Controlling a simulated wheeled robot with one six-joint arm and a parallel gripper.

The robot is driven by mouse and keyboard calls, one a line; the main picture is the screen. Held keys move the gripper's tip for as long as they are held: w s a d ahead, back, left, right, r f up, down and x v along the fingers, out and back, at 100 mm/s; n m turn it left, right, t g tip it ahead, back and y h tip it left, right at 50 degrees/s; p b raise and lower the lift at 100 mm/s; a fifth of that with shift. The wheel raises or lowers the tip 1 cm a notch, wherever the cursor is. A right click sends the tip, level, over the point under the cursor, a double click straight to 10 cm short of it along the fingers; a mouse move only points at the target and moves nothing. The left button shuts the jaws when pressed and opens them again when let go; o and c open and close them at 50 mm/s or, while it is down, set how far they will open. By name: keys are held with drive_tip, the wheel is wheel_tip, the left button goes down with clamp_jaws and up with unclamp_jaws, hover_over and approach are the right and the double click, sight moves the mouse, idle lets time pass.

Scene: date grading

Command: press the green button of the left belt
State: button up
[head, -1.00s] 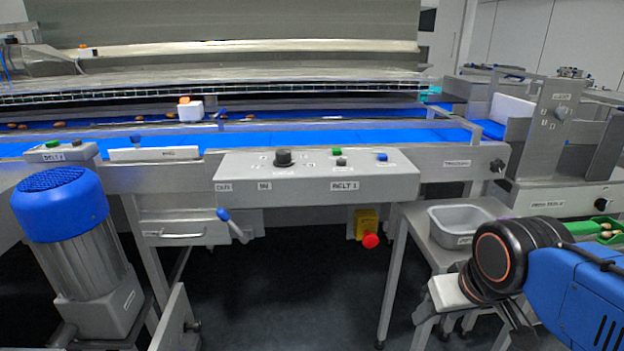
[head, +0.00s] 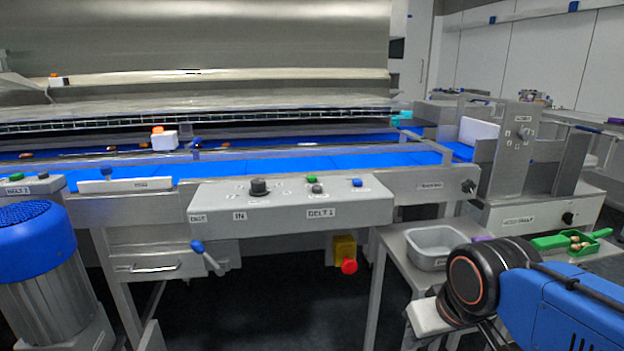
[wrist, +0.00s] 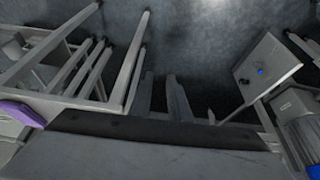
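A small grey control box labelled BELT 2 (head: 38,186) stands at the left edge of the head view, with a green button (head: 16,177) on its top. The larger central panel labelled BELT 1 (head: 280,210) carries another green button (head: 311,179), a black knob, a grey button and a blue button. My arm is at the lower right, well to the right of both panels. A pale grey part at its end, seemingly my gripper (head: 426,318), is low and partly hidden. Its fingers cannot be made out clearly. Neither green button shows in the wrist view.
A blue-capped motor (head: 35,245) stands below the BELT 2 box. A blue-tipped lever (head: 198,247) and a red emergency button (head: 349,266) sit under the central panel. A grey tray (head: 432,262) is near my arm. The wrist view shows floor and stand legs.

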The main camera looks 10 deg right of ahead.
clamp_jaws()
idle(1.1)
idle(0.3)
